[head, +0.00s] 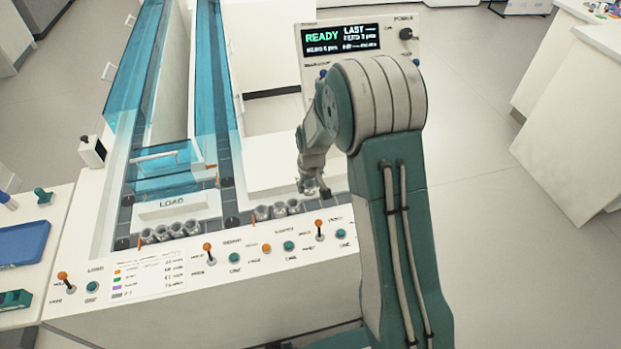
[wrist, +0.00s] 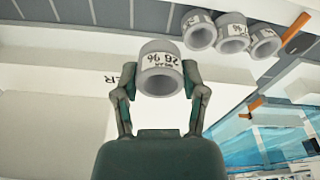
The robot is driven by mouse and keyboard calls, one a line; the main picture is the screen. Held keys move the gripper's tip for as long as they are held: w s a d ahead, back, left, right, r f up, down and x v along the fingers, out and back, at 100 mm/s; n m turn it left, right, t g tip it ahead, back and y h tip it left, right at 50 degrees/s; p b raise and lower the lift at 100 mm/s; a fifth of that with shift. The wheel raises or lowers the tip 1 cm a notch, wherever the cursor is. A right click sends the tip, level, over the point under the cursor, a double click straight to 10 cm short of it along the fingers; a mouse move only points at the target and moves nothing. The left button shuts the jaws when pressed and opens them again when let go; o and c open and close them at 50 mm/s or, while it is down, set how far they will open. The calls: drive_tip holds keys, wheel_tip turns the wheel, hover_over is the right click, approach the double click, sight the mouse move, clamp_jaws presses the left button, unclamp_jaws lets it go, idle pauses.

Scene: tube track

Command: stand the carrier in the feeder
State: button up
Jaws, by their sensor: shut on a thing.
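In the wrist view, my gripper (wrist: 160,78) is shut on a grey, hollow cylindrical carrier (wrist: 160,66) with a white printed label. Its open end faces the camera. In the head view, my gripper (head: 313,187) hangs over the white deck at the right of the track, and the carrier in it is hard to make out. Which part is the feeder, I cannot tell; the printed lettering under the gripper is partly hidden.
Several more carriers (head: 177,229) stand in a row by the LOAD block (head: 172,204). Blue-covered track lanes (head: 140,70) run away at the back left. Orange levers (head: 319,224) and teal buttons line the front panel. A display box (head: 345,40) stands behind my arm.

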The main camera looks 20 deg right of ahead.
sight(312, 205)
drive_tip(key=shift+f, duration=0.45)
drive_tip(key=shift+d+f, duration=0.4)
drive_tip(key=shift+f, duration=0.3)
drive_tip(key=shift+d+f, duration=0.35)
drive_tip(key=shift+f, duration=0.75)
drive_tip(key=shift+a+f, duration=0.55)
drive_tip(key=shift+f, duration=0.2)
drive_tip(key=shift+d, duration=0.1)
drive_tip(key=shift+d, duration=0.25)
drive_tip(key=shift+s+a, duration=0.1)
drive_tip(key=shift+a, duration=0.25)
drive_tip(key=shift+d, duration=0.1)
drive_tip(key=shift+d+f, duration=0.25)
drive_tip(key=shift+f, duration=0.05)
